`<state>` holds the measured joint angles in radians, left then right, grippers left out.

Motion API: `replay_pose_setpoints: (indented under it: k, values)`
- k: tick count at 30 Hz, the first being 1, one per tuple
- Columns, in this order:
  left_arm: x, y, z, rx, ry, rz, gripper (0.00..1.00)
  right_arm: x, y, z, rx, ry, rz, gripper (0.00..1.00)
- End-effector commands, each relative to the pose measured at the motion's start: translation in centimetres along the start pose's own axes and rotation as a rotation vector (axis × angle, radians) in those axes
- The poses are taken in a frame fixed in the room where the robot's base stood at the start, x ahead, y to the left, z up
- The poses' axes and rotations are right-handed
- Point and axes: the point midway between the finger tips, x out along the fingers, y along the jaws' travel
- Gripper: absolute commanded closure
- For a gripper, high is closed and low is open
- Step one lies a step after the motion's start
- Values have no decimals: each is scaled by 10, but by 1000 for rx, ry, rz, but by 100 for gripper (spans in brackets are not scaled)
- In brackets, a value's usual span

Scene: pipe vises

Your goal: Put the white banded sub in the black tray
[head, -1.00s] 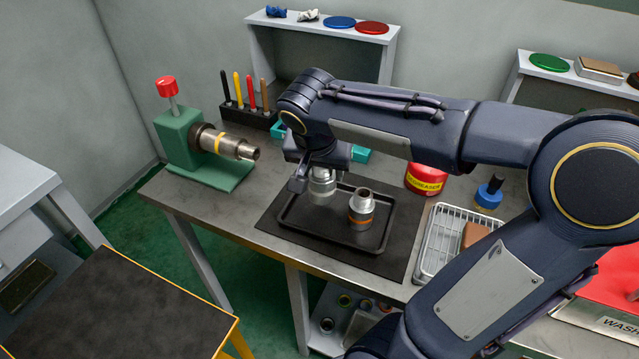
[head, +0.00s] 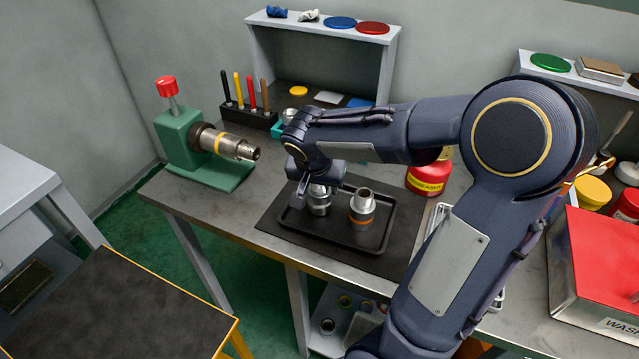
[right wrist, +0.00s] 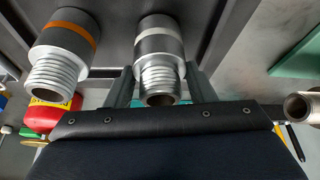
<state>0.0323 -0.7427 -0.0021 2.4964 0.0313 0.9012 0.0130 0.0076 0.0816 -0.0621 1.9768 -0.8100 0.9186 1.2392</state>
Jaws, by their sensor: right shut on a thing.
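The white banded sub (head: 319,206) is a silver threaded piece in the left part of the black tray (head: 345,242). It looks upright, at or very near the tray floor; I cannot tell whether it touches. In the right wrist view its pale band shows on the sub (right wrist: 160,47) between my fingers. My right gripper (head: 318,188) is shut on its upper, threaded end, and the gripper partly hides it in the head view. An orange banded sub (head: 361,207) stands in the tray just to the right, apart from it. My left gripper is out of view.
The tray lies on a dark mat (head: 275,221) at the bench's front. A red can (head: 428,180) stands behind right. A pen rack (head: 248,112) is at the back.

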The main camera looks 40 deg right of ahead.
Motion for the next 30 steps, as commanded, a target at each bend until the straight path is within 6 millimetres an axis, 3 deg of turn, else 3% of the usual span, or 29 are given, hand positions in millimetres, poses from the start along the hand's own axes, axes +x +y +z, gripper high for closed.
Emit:
replay_pose_setpoints:
  k: [2,3,8,20,30]
  values:
    - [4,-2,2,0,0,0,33,3,0,1,0,1,-1,81]
    - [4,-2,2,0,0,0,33,3,0,1,0,0,0,49]
    - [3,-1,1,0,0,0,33,2,0,1,0,0,0,29]
    - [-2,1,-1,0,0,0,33,-6,0,-1,0,1,-2,29]
    - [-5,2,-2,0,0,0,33,-75,-1,-1,0,4,-6,29]
